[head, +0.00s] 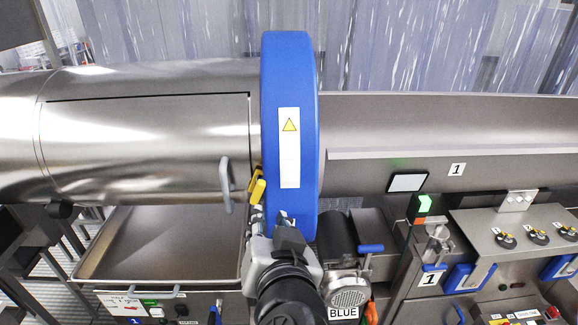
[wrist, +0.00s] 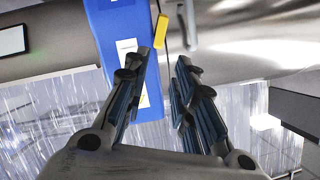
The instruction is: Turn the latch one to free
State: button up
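A yellow latch (head: 257,190) sits on the drum's metal side, close against the left edge of the big blue ring (head: 290,90). In the wrist view, the yellow latch (wrist: 161,33) shows beyond my fingertips, beside the blue ring (wrist: 115,40). My gripper (head: 257,214) is just below the latch in the head view, partly hidden by my own wrist. In the wrist view, my gripper (wrist: 163,57) has its two fingers apart with nothing between them. I see no clear contact between the fingers and the latch.
A grey door handle (head: 226,184) stands out from the drum just left of the latch. A metal tray (head: 165,278) lies below the drum. A motor (head: 347,290) labelled BLUE and a control panel (head: 520,232) stand to the right.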

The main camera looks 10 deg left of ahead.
aim_at(259, 192)
jog(key=p+x, duration=1.1)
jog(key=x, duration=0.5)
jog(key=shift+w+a+f+p, duration=0.15)
jog(key=shift+w+p, duration=0.15)
jog(key=shift+p, duration=0.1)
grip_shut()
